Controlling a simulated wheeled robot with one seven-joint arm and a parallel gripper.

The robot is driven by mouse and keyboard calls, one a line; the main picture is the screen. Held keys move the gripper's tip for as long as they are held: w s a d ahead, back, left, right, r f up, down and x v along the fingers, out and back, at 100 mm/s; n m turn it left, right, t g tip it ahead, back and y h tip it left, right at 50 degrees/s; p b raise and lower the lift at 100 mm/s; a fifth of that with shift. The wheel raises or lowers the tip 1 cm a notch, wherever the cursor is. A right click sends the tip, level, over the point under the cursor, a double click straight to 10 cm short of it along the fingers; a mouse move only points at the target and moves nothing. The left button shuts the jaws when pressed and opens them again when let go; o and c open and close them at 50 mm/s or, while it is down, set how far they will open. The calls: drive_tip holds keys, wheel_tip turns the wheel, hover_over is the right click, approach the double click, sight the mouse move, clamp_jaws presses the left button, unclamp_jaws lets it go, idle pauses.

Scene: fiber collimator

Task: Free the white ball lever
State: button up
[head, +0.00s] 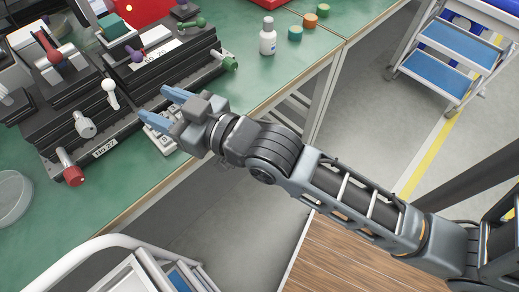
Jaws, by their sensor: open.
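The white ball lever (109,88) sticks up from the front of the black fiber collimator block (60,130), its round white head at the top of a short stem. My gripper (160,105) is open, its blue fingertips pointing left toward the lever. In this view the fingertips are to the right of the white ball and a little lower, with a visible gap between them. Nothing shows between the fingers. How far apart the gripper and lever are in depth cannot be told.
Close by are a grey knob (84,124), a red-ended lever (72,172) and a green-ended knob (229,63). A keypad-like device (163,139) lies under my gripper. A white bottle (268,37) and small coloured jars (295,32) stand on the green bench (130,205).

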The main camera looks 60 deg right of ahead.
drive_tip(key=s+f+g+p, duration=0.1)
drive_tip(key=s+p, duration=0.1)
drive_tip(key=s, duration=1.6)
drive_tip(key=shift+s+f+g, duration=0.15)
drive_tip(key=shift+f+g, duration=0.15)
drive_tip(key=shift+g, duration=0.1)
drive_tip(key=shift+c, duration=0.2)
